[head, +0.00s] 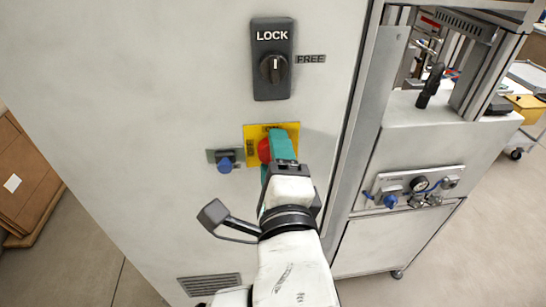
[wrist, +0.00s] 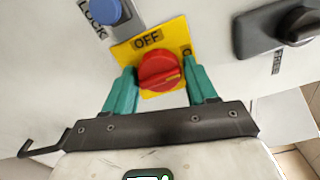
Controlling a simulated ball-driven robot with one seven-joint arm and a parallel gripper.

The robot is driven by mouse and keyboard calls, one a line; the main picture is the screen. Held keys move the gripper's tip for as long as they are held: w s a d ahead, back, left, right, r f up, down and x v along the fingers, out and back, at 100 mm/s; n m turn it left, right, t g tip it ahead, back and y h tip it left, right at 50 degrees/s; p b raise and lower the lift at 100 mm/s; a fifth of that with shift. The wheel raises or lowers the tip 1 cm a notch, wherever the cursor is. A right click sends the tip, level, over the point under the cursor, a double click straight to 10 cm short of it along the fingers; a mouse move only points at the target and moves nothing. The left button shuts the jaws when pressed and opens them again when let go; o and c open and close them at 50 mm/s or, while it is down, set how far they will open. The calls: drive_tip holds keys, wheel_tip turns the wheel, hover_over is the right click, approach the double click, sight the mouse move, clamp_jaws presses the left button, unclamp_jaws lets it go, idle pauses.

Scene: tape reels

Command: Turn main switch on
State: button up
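The main switch is a red rotary knob (head: 264,150) on a yellow plate (head: 251,132) on the light grey cabinet front. In the wrist view the red knob (wrist: 158,71) sits between the teal fingers, and the yellow plate (wrist: 126,53) reads "OFF" above it. A second label at the plate's right is partly covered by a finger. My gripper (head: 279,150) is at the plate. In the wrist view my gripper (wrist: 160,68) is open, with one finger on each side of the knob. A small gap shows on the right; contact on the left is unclear.
A dark LOCK/FREE switch (head: 272,68) is above the plate. A small blue knob (head: 225,165) with its own plate is to the left. A vent (head: 210,284) is low on the cabinet. At the right stands a machine with a gauge panel (head: 415,186).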

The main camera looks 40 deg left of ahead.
drive_tip(key=o, duration=0.3)
drive_tip(key=shift+s, duration=0.1)
drive_tip(key=b+v, duration=0.2)
drive_tip(key=v, duration=0.8)
drive_tip(key=shift+s+d, duration=0.15)
drive_tip(key=shift+d, duration=0.15)
drive_tip(key=w+d+f+n+g+h, duration=0.15)
drive_tip(key=w+d+f+h, duration=0.3)
drive_tip(key=d+f, duration=0.65)
drive_tip(key=w+d+f+n+g+h, duration=0.1)
drive_tip(key=w+d+f+n+h, duration=0.3)
drive_tip(key=d+f, duration=0.7)
drive_tip(key=s+d+f+n+g+h, duration=0.1)
drive_tip(key=s+d+f+g, duration=0.1)
drive_tip(key=s+d+f, duration=0.3)
drive_tip(key=s+d+f+n+g+h, duration=0.2)
drive_tip(key=s+d+f+g, duration=0.1)
drive_tip(key=s+d+f, duration=0.2)
drive_tip(key=s+d+f+n+g+h, duration=0.1)
drive_tip(key=s+d+f+g+h, duration=0.1)
drive_tip(key=s+d+f, duration=0.4)
drive_tip(key=shift+s+d+f+n+g, duration=0.1)
drive_tip(key=shift+s+d+g, duration=0.1)
drive_tip(key=shift+s+d, duration=0.5)
drive_tip(key=shift+s+d+r+n+g, duration=0.15)
drive_tip(key=shift+s+d+g, duration=0.15)
drive_tip(key=shift+d, duration=0.7)
drive_tip(key=shift+s+d+f+n+g, duration=0.15)
drive_tip(key=shift+s+d, duration=0.4)
drive_tip(key=shift+d, duration=0.3)
